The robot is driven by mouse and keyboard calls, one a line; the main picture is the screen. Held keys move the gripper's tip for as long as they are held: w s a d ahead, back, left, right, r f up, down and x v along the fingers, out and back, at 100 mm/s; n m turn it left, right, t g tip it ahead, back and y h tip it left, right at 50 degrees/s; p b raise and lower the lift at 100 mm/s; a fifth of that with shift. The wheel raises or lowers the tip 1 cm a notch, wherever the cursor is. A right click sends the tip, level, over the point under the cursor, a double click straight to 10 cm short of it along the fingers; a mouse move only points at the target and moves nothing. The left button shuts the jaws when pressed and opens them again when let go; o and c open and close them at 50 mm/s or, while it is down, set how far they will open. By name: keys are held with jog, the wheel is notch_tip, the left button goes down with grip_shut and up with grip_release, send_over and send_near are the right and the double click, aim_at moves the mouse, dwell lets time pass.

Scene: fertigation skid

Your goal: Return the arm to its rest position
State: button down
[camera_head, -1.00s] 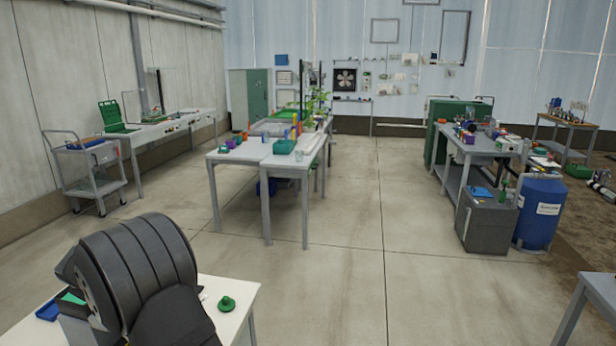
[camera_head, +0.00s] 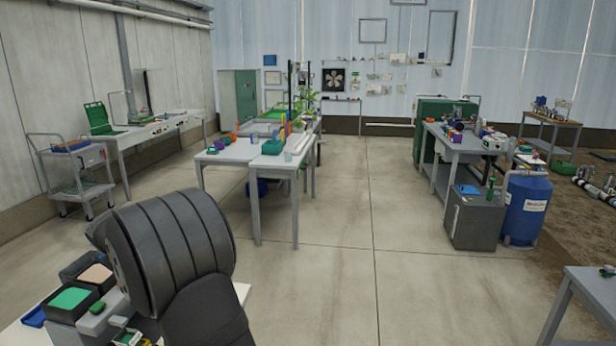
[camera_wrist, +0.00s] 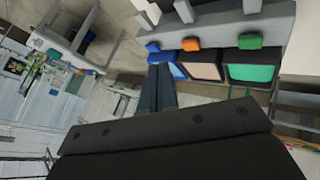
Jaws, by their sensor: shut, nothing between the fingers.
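My gripper (camera_wrist: 159,72) shows in the wrist view as two dark fingers lying together, shut and empty. It points towards a row of bins but appears clear of them. In the head view my dark arm link fills the lower left and hides the gripper. The bins stand at the near table's left: a dark bin with green contents (camera_head: 70,299), which also shows in the wrist view (camera_wrist: 250,73), and one with pale contents (camera_head: 96,274), also in the wrist view (camera_wrist: 201,70). A blue bin (camera_wrist: 171,63) is beside the fingertips in the wrist view.
The near white table (camera_head: 241,293) is mostly hidden by my arm. A double grey workbench (camera_head: 233,152), a cart (camera_head: 75,172), a grey box (camera_head: 478,222) and a blue drum (camera_head: 525,210) stand farther off. The floor (camera_head: 340,270) between is clear.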

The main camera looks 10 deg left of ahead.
jog(key=w+d+f+m+g+h, duration=0.1)
jog(key=w+d+m+h, duration=0.15)
jog(key=d, duration=1.45)
jog(key=w+d+f+m+g+h, duration=0.1)
jog(key=w+d+m+h, duration=0.2)
jog(key=d, duration=1.5)
jog(key=s+d+m+g, duration=0.1)
jog(key=s+d+m, duration=0.15)
jog(key=d, duration=0.35)
jog(key=s+d+f+m+g, duration=0.1)
jog(key=s+d, duration=0.2)
jog(key=d, duration=0.3)
jog(key=s+d+m+g, duration=0.1)
jog(key=s+d, duration=0.2)
jog(key=d, duration=0.3)
jog(key=s+d+f+m, duration=0.1)
jog(key=s+d+m, duration=0.1)
jog(key=s, duration=0.6)
jog(key=s+d+f+m+g, duration=0.1)
jog(key=s+d+m, duration=0.2)
jog(key=s, duration=0.6)
jog(key=s+d+f+m+g+y, duration=0.1)
jog(key=s+d+f+m, duration=0.1)
jog(key=s+d, duration=0.3)
jog(key=shift+s+d+m, duration=0.4)
jog(key=shift+s+m, duration=0.3)
jog(key=shift+s, duration=1.3)
jog(key=shift+r, duration=0.1)
